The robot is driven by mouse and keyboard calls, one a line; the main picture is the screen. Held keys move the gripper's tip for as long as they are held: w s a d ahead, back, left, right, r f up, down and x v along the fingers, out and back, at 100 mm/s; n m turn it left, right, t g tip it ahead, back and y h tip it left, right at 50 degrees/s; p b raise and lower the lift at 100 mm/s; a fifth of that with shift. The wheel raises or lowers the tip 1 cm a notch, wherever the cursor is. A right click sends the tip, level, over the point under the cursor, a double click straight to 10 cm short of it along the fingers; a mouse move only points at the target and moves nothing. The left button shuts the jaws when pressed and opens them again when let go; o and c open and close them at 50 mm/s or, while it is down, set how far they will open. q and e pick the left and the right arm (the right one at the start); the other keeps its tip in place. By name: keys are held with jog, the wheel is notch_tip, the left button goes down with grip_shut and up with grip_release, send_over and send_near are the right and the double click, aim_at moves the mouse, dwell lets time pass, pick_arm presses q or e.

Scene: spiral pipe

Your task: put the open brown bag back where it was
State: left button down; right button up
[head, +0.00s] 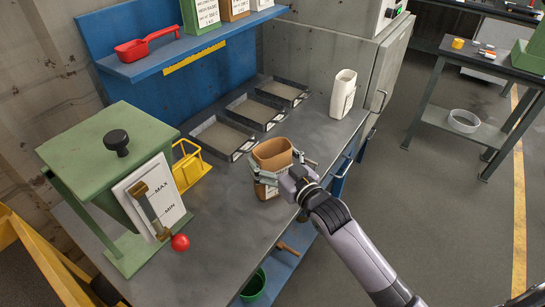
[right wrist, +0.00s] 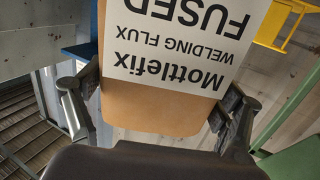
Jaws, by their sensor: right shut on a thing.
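The open brown bag (head: 272,150) is upright over the front part of the grey bench (head: 225,235). I cannot tell whether its bottom touches the bench. My right gripper (head: 278,170) is shut on it, with one finger on each side. In the right wrist view the bag (right wrist: 150,112) fills the middle between the fingers (right wrist: 152,110). Its white label reads "Mottlefix welding flux fused", upside down. My left gripper is not in view.
Three shallow trays (head: 252,112) lie along the wall. A white open bag (head: 343,95) stands right of them. A green hopper (head: 110,150), yellow rack (head: 190,165) and red ball (head: 180,242) are at left. The blue shelf (head: 150,62) holds a red scoop (head: 140,47) and several bags.

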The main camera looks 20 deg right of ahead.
jog(key=shift+f, duration=0.15)
jog(key=o, duration=1.5)
jog(key=shift+c, duration=0.2)
jog(key=shift+r, duration=0.2)
jog(key=shift+s, duration=0.3)
jog(key=b+v, duration=0.1)
jog(key=v, duration=1)
jog(key=shift+s+b, duration=0.2)
jog(key=shift+b, duration=0.15)
jog(key=shift+d, duration=0.1)
